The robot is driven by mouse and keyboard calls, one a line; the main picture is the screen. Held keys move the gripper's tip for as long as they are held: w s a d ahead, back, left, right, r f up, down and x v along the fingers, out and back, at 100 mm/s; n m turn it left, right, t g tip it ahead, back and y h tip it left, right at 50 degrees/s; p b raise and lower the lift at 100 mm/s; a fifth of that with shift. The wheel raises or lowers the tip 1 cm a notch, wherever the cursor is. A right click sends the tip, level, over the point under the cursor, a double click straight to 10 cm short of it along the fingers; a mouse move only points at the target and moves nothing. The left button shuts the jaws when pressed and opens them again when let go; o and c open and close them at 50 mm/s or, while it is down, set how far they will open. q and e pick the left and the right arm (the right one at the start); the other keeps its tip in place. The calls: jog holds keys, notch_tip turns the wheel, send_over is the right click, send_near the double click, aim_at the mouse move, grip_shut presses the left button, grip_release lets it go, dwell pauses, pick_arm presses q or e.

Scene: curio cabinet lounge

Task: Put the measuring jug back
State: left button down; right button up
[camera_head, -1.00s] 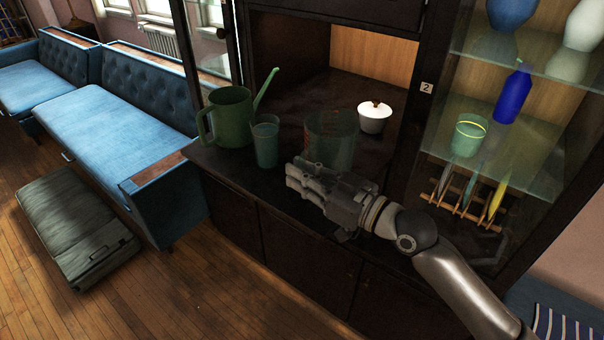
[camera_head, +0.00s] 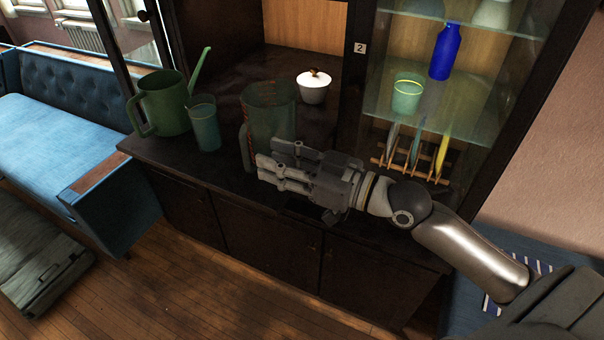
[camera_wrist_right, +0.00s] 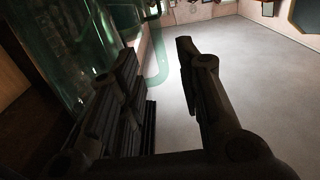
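The measuring jug (camera_head: 268,108) is clear, greenish, with red markings, and stands upright on the dark cabinet counter. Its handle (camera_head: 245,150) is on the left, partly hidden. My right gripper (camera_head: 268,167) is in front of the jug's lower part, covering some of it. In the right wrist view, the jug (camera_wrist_right: 62,45) fills the upper left and its handle (camera_wrist_right: 160,62) shows beyond the gap between the parted fingers (camera_wrist_right: 157,55). The gripper is open and holds nothing; I cannot tell whether it touches the jug. My left gripper is out of view.
A green watering can (camera_head: 165,105) and a teal cup (camera_head: 204,125) stand left of the jug. A white lidded pot (camera_head: 313,88) is behind right.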

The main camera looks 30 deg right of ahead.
jog(key=shift+b+v, duration=0.95)
jog(key=shift+v, duration=1.6)
